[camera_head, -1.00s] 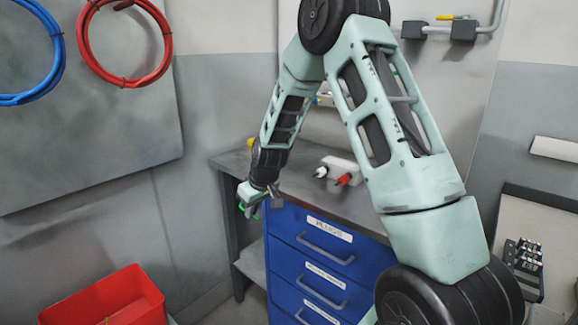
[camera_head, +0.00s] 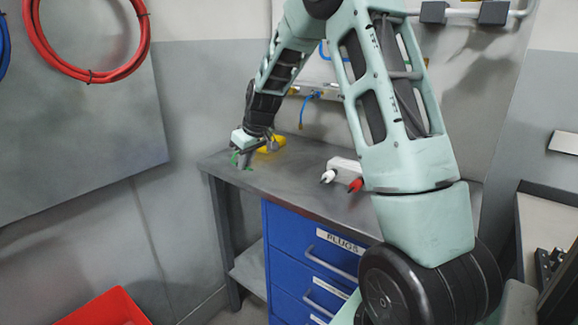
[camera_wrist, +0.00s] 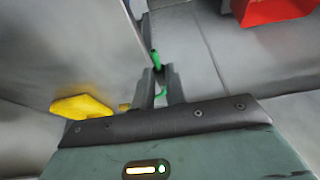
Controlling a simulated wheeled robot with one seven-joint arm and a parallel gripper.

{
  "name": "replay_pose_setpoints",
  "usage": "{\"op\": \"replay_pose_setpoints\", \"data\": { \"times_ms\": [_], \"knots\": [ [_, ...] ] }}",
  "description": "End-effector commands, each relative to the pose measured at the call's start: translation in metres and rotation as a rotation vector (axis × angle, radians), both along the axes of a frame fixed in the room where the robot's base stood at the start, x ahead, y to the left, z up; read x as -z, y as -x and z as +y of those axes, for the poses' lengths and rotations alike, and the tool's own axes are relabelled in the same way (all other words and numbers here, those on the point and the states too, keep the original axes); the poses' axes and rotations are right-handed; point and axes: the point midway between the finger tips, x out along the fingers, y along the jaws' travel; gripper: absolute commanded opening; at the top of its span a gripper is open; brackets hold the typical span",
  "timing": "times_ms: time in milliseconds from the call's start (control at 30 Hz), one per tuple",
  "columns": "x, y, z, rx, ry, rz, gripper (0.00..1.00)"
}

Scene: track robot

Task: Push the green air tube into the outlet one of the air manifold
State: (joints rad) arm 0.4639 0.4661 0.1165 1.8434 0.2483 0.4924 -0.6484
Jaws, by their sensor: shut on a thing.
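In the wrist view the green tube (camera_wrist: 155,60) sticks out beyond the fingertips (camera_wrist: 160,76), with another green bit between the fingers. A silver bar on the back wall (camera_head: 325,93), with a blue tube (camera_head: 305,110) hanging from it, may be the air manifold. My arm partly covers it, and I cannot make out its outlets.
A yellow object (camera_head: 272,144) lies on the bench (camera_head: 300,195) close by my gripper; it also shows in the wrist view (camera_wrist: 82,107). A white block (camera_head: 344,167) with red and white ends lies further right. Blue drawers (camera_head: 300,235) stand below. A red bin (camera_head: 105,308) is at lower left.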

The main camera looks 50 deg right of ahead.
Motion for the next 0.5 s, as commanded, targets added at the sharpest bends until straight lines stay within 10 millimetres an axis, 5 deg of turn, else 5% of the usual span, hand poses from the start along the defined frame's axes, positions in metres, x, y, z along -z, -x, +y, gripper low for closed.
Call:
{"op": "replay_pose_setpoints", "data": {
  "times_ms": [167,500],
  "knots": [
    [-0.001,-0.001,-0.008,0.003,0.0,0.0,0.0],
    [-0.002,-0.006,-0.088,0.006,0.0,0.0,0.0]
  ]
}}
